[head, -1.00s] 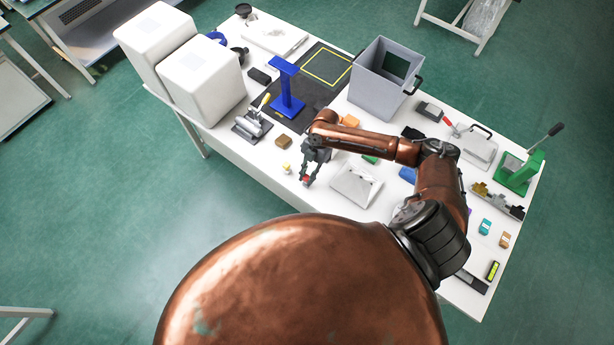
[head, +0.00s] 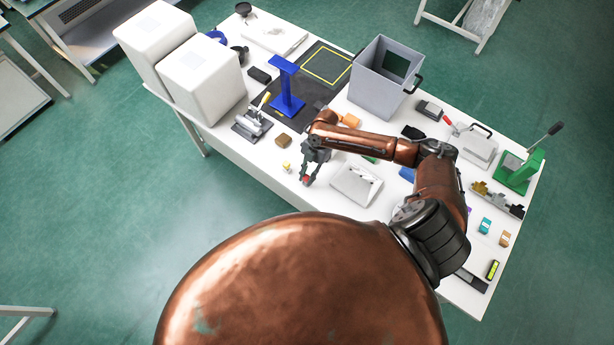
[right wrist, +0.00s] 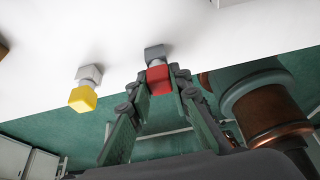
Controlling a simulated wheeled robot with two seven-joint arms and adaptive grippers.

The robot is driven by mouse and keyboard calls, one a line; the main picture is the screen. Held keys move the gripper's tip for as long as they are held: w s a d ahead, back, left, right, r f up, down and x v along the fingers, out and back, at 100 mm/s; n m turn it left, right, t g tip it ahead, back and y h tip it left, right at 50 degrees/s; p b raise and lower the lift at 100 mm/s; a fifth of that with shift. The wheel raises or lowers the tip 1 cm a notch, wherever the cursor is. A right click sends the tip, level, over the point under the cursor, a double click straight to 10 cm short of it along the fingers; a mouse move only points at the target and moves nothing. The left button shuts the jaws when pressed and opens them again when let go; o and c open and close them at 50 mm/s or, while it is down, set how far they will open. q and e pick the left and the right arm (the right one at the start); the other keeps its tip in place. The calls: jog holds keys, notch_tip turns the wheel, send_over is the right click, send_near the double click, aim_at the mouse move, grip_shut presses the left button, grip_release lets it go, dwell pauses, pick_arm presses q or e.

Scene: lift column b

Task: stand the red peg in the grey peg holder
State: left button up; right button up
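The red peg (right wrist: 159,79) is between the fingertips of my right gripper (right wrist: 161,84), which look closed on its sides. A small grey block (right wrist: 155,53), perhaps the grey peg holder, lies directly beyond the red part, joined by a short paler neck. I cannot tell whether the peg is seated in it. In the head view my right gripper (head: 308,177) points down near the table's front edge, with the red (head: 305,181) at its tips. The grey block is hidden there. My left gripper is not in view.
A yellow piece (right wrist: 83,98) with a similar grey block (right wrist: 91,73) stands to the left, close to the gripper. A pale grey tray-like fixture (head: 357,187) is right of the gripper.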

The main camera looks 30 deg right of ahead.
jog(key=o, duration=0.5)
jog(key=shift+r, duration=0.1)
jog(key=v, duration=1.2)
dwell(0.4)
